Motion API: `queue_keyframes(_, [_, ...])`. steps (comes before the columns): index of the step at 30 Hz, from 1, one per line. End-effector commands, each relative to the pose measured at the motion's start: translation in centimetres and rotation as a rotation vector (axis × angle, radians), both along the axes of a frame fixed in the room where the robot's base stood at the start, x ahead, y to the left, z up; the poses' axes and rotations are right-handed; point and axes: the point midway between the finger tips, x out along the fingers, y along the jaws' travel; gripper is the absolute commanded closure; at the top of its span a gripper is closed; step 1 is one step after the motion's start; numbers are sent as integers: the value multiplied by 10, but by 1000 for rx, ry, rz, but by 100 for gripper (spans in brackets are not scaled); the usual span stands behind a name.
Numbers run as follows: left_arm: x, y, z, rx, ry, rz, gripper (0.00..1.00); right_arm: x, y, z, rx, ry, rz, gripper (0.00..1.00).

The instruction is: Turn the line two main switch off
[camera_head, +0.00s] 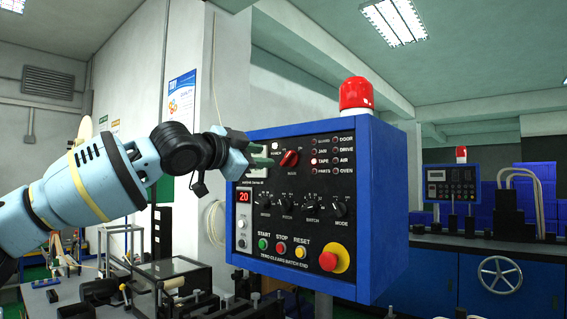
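The blue control box (372,200) with a dark front panel fills the middle of the view. Its red rotary main switch (289,159) sits near the top of the panel, its handle tilted. A small label plate (256,181) is below and left of it, too small to read surely. My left gripper (262,155) comes in from the left, its fingers just left of the red switch and seemingly apart from it. The fingers look parted, with nothing between them. My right gripper is not in view.
Below the switch are black knobs (312,207), coloured push buttons (281,247) and a red emergency button (333,258) on yellow. A red beacon (356,95) tops the box. A second, smaller panel (451,184) stands far right. A cluttered bench (172,268) lies lower left.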

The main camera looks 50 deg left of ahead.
Motion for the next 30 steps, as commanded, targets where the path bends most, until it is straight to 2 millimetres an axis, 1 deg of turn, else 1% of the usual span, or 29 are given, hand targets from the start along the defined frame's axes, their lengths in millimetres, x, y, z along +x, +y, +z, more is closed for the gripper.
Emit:
queue_keyframes(5, [12,2,-1,1,5,4,68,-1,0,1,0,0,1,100])
queue_keyframes(15, [55,6,-1,1,5,4,68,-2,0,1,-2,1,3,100])
queue_keyframes(18, [64,8,0,2,4,2,68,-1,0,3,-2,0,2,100])
queue_keyframes(24, [75,9,-1,1,2,1,68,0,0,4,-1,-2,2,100])
queue_keyframes(30, [77,9,-1,1,2,1,68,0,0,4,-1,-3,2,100])
